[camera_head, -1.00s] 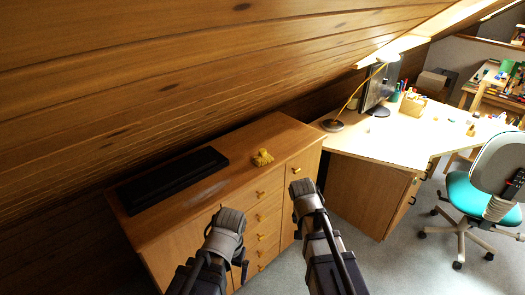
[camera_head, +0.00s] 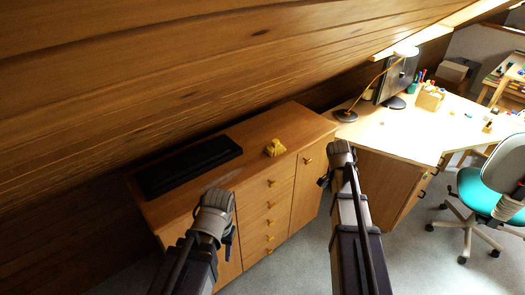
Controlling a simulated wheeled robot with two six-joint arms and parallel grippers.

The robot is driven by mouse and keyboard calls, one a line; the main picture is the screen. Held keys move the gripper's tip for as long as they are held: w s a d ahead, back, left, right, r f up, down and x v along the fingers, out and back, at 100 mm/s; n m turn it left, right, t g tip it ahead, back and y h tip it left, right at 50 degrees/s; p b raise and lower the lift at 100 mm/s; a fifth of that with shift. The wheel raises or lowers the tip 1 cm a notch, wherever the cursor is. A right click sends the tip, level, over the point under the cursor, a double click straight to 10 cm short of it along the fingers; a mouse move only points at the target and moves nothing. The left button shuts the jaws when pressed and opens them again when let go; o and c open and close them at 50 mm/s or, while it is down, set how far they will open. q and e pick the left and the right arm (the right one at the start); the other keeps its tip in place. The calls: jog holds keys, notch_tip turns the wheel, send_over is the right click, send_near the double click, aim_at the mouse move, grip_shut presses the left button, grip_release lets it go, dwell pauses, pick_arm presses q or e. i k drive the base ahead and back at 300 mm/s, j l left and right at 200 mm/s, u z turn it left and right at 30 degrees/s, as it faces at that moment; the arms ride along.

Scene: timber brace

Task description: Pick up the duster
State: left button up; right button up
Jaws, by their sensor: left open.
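A small yellow duster (camera_head: 275,147) lies on top of the wooden cabinet, right of a black flat case. My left gripper (camera_head: 213,205) is in front of the cabinet, below and left of the duster, apart from it and empty; its fingertips are hard to make out. My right gripper (camera_head: 341,158) is in front of the cabinet's right end, to the right of the duster and apart from it. Its fingers are too small and turned away to show whether they are open.
The wooden cabinet (camera_head: 240,150) has drawers with yellow knobs. The black case (camera_head: 188,165) takes up its left top. The sloping timber ceiling (camera_head: 180,70) hangs low behind it. A desk (camera_head: 400,130) with a lamp and monitor stands right, with a teal chair (camera_head: 490,190).

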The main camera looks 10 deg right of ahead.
aim_at(277, 148)
jog(key=l+u, duration=0.2)
jog(key=u, duration=0.25)
jog(key=i+l+u, duration=0.1)
jog(key=u, duration=0.4)
jog(key=l+u, duration=0.3)
jog(key=u, duration=0.15)
jog(key=l+u, duration=0.15)
jog(key=l, duration=0.25)
jog(key=k+l+u, duration=0.2)
jog(key=l, duration=0.2)
jog(key=l+u, duration=0.15)
jog(key=l, duration=0.25)
jog(key=k+l+u, duration=0.15)
jog(key=l, duration=0.2)
jog(key=k+l, duration=0.1)
jog(key=l, duration=0.25)
jog(key=k+l, duration=0.15)
jog(key=l, duration=0.2)
jog(key=k+l, duration=0.1)
jog(key=l, duration=0.3)
